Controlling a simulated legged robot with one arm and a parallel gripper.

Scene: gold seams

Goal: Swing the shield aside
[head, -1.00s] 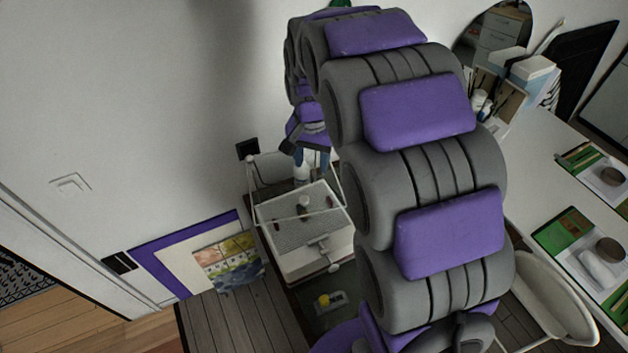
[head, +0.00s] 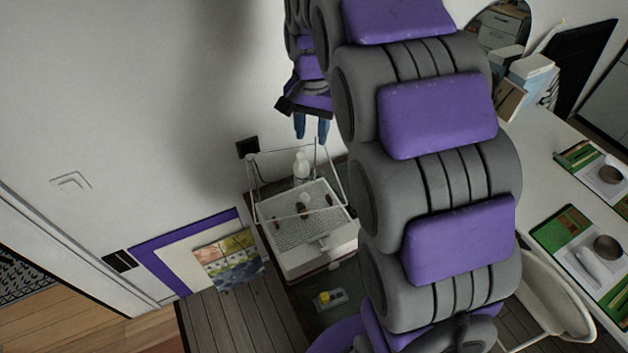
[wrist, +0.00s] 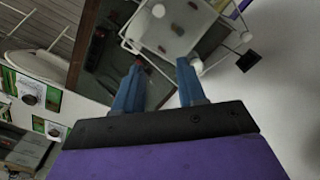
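A pale box (head: 318,262) with a speckled, recessed top holds a few small dark pieces. A thin white frame (head: 256,190) stands around its top, seemingly the shield's frame; any clear pane in it is hard to make out. The frame and box also show at the top of the wrist view, with the box's top (wrist: 165,30) beyond my fingertips. My gripper (head: 312,128) is open and empty, fingers pointing down above the back of the frame. In the wrist view its two blue fingers (wrist: 160,68) are apart, with nothing between them.
A white bottle (head: 301,167) stands at the back of the box, below my gripper. A small item with a yellow top (head: 325,298) lies in front. A wall (head: 120,100) closes the left; a white desk (head: 545,165) and chair (head: 550,295) are right.

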